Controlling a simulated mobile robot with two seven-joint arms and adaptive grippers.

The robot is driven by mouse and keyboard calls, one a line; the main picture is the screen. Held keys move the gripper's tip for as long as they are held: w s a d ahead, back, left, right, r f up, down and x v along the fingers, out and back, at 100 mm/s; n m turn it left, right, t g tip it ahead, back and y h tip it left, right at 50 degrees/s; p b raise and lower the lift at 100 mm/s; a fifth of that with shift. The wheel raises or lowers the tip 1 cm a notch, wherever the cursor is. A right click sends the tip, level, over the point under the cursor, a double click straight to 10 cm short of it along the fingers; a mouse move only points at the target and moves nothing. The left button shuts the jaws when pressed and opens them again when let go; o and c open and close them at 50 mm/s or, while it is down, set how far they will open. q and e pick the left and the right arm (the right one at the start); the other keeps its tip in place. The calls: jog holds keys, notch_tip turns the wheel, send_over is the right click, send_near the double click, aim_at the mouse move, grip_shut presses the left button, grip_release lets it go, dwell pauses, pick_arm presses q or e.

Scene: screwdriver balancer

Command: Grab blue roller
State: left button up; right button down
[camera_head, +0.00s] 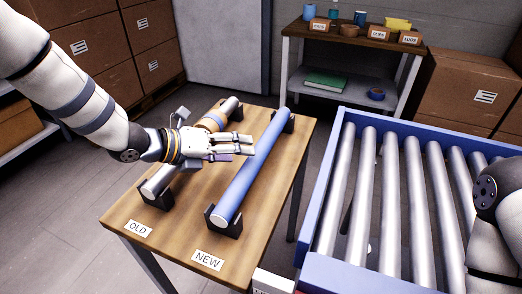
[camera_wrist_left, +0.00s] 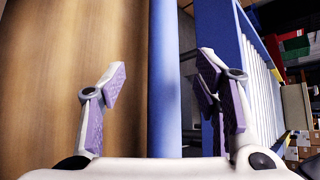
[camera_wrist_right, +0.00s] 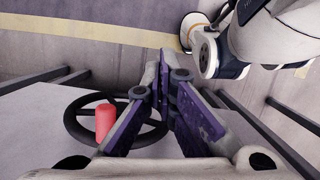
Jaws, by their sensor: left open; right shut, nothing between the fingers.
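The blue roller (camera_head: 249,167) lies across two black cradles on the wooden table, by the NEW label (camera_head: 207,260). My left gripper (camera_head: 248,147) is open above the table, its fingers reaching toward the roller. In the left wrist view the blue roller (camera_wrist_left: 165,80) runs between the spread fingers of my left gripper (camera_wrist_left: 165,95); I cannot tell that either finger touches it. My right gripper (camera_wrist_right: 165,95) is shut and empty, away from the table. A grey roller (camera_head: 160,178) lies in cradles by the OLD label (camera_head: 138,228), partly hidden by my left arm.
A blue-framed conveyor (camera_head: 318,205) with several metal rollers stands right of the table. A shelf (camera_head: 350,40) with small boxes is behind. Cardboard boxes stand at the back. In the right wrist view a black handwheel (camera_wrist_right: 80,125) with a red knob (camera_wrist_right: 104,122) shows.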

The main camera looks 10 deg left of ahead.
aim_at(259, 154)
pick_arm(q)
jog(key=x, duration=0.5)
jog(key=shift+w+d+f+b, duration=0.1)
jog(key=shift+w+d+b, duration=0.1)
jog(key=shift+d+b, duration=0.15)
jog(key=shift+w+d, duration=0.2)
jog(key=shift+w, duration=0.1)
grip_shut()
